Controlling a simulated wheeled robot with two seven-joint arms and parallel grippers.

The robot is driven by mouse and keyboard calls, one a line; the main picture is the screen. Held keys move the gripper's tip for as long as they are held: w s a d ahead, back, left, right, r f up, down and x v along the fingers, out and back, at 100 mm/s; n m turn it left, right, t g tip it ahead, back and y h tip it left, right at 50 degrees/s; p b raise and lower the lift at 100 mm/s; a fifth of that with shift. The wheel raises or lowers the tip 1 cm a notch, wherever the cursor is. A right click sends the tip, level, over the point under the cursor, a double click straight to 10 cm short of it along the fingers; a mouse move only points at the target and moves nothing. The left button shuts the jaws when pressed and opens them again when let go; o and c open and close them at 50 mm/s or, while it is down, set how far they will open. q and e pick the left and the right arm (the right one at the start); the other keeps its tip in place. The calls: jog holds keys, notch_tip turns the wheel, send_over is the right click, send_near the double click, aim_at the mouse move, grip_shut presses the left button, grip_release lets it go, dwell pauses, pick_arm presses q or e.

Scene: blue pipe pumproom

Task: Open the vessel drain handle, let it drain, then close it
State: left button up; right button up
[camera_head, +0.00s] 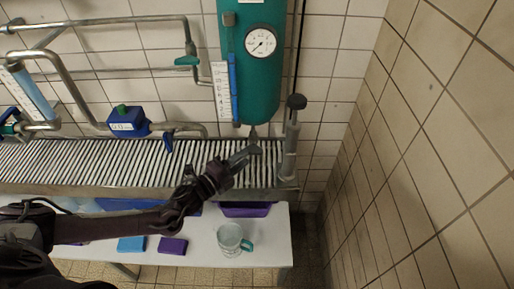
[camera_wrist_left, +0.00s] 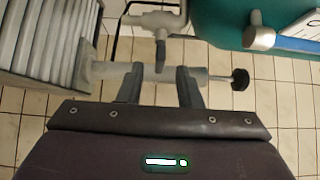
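The green vessel (camera_head: 258,75) hangs on the tiled wall with a round gauge. Its drain outlet (camera_head: 253,131) points down from the bottom. In the left wrist view the grey drain valve (camera_wrist_left: 155,22) shows with its dark handle (camera_wrist_left: 161,50) hanging toward the gap between my fingers; I cannot tell whether they touch it. My left gripper (camera_head: 250,152) is just below the vessel's outlet in the head view. In the left wrist view its fingers (camera_wrist_left: 160,85) stand apart with nothing clearly held. My right gripper is not in view.
A grey hand pump (camera_head: 290,150) with a black knob stands close right of my left gripper. A slatted drain grate (camera_head: 90,160) runs along the wall below the pipes. A glass jug (camera_head: 230,238) stands on the white table (camera_head: 270,247). Tiled wall bounds the right.

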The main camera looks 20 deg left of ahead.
aim_at(257, 147)
pick_arm(q)
jog(key=x, duration=0.7)
jog(key=shift+p, duration=0.4)
grip_shut()
